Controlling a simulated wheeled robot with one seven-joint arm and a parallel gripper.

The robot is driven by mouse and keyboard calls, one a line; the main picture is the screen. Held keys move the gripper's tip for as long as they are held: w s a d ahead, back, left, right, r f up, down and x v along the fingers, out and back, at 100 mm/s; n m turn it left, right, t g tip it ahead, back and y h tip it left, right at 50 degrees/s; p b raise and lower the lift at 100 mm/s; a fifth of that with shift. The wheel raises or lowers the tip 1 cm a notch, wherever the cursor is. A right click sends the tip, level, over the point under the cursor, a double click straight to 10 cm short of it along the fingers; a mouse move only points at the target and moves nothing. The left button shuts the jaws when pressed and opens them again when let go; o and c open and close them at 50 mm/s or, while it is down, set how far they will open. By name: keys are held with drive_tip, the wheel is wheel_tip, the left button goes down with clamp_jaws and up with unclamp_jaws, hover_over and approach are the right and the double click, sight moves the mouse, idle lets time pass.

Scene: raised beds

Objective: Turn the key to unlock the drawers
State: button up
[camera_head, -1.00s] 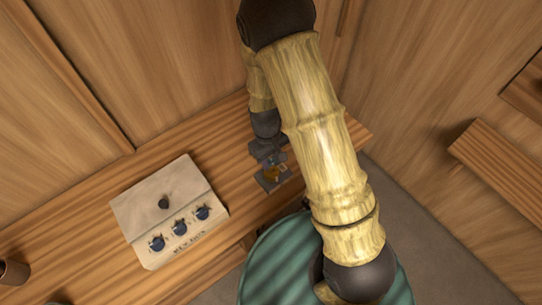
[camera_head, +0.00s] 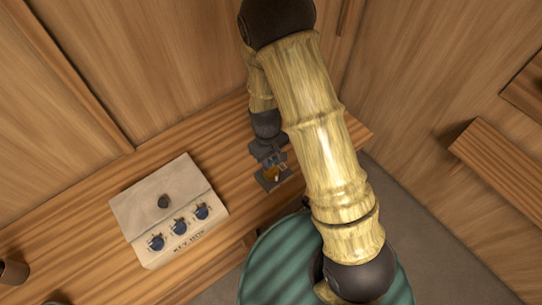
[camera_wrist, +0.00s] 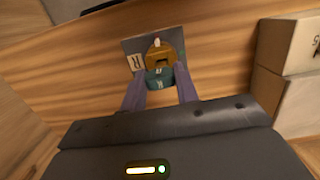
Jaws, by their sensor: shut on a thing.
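My gripper (camera_head: 271,163) is over the right part of the wooden bench, with its fingers pointing down. In the wrist view my gripper (camera_wrist: 160,84) has its two purple fingers closed around a brass-coloured key piece (camera_wrist: 160,55) with a teal part below it. The key piece sits against a small grey lock plate (camera_wrist: 134,47) bearing letter marks. The lock plate also shows in the head view (camera_head: 266,185), with a bit of the brass key (camera_head: 273,174) beside the fingers. The fingers hide part of the key, and I cannot read its exact angle. The drawers are not clearly visible.
A pale box (camera_head: 150,205) marked as a key box, with several dark blue round pieces and a dark knob, stands left on the bench (camera_head: 100,262). A brown cup (camera_head: 12,272) is at the far left.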

drive_tip(key=shift+w+f+b, duration=0.1)
drive_tip(key=shift+f+b, duration=0.55)
drive_tip(key=shift+f, duration=0.35)
idle(0.9)
drive_tip(key=shift+f, duration=0.15)
idle(0.4)
drive_tip(key=shift+s, duration=0.2)
drive_tip(key=shift+a+f, duration=0.1)
drive_tip(key=shift+f, duration=0.1)
idle(0.4)
drive_tip(key=m, duration=0.4)
drive_tip(key=shift+r, duration=0.1)
drive_tip(key=shift+w+m+y, duration=0.1)
drive_tip(key=shift+m+y, duration=0.2)
drive_tip(key=shift+m, duration=0.1)
